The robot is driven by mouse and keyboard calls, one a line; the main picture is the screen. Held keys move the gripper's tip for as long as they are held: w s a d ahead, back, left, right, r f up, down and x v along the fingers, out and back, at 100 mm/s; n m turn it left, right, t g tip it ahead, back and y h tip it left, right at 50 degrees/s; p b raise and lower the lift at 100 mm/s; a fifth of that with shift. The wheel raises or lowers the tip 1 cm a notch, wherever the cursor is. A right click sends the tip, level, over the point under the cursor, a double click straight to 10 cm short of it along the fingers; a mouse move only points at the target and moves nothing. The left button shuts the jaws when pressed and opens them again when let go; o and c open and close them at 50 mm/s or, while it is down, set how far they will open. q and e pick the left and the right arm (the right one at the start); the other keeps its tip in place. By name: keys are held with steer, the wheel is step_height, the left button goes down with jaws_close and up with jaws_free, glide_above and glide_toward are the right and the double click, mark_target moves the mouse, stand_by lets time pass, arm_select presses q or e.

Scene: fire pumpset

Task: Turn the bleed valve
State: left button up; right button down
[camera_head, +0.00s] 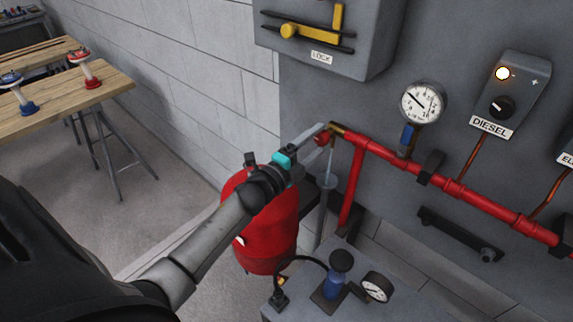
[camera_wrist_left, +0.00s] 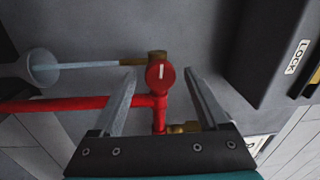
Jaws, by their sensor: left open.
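The bleed valve shows as a round red knob (camera_wrist_left: 160,74) with a white mark, beside the red pipe and a brass fitting in the left wrist view. In the head view the red knob (camera_head: 322,138) is partly hidden at the left end of the pipe. My left gripper (camera_head: 314,138) reaches the knob from the lower left. In the left wrist view its fingers (camera_wrist_left: 160,84) are open, one on each side of the knob, with visible gaps. Whether the knob lies fully between the fingers in depth is hard to tell. My right gripper is not in view.
The red pipe (camera_head: 465,196) runs along the grey panel under a pressure gauge (camera_head: 422,103). A grey lock box (camera_head: 325,45) hangs above the valve. A red tank (camera_head: 268,226) stands below my left gripper. A grey funnel (camera_head: 328,181) sits under the valve.

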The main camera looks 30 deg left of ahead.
arm_select(q)
steer(key=s+a+b, duration=0.1)
steer(key=s+a, duration=0.1)
steer(key=s, duration=1.1)
steer(key=shift+f, duration=0.45)
